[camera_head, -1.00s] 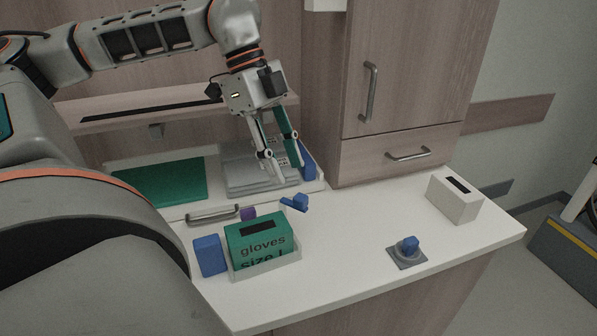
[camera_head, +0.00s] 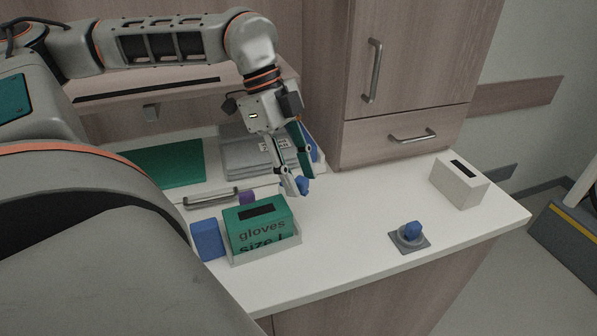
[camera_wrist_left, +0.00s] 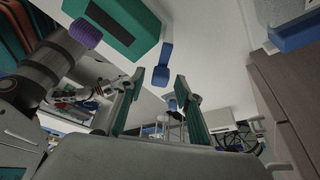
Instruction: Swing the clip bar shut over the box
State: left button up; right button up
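The green glove box (camera_head: 258,228) sits in a pale open holder (camera_head: 268,255) on the counter; it also shows at the top of the wrist view (camera_wrist_left: 120,28). A small blue piece (camera_head: 303,186), apparently the clip bar's end, is behind and right of the box, partly hidden by my fingers. In the wrist view a blue bar with a wider end (camera_wrist_left: 162,72) stands out beside the box, not across it. My left gripper (camera_head: 300,185) points down at the blue piece, fingers apart (camera_wrist_left: 158,100). Contact cannot be told. My right gripper is not in view.
A blue block (camera_head: 208,241) stands left of the box and a purple piece (camera_head: 246,198) behind it. The counter's middle is clear.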

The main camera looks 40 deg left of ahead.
pick_arm(q)
grip_shut()
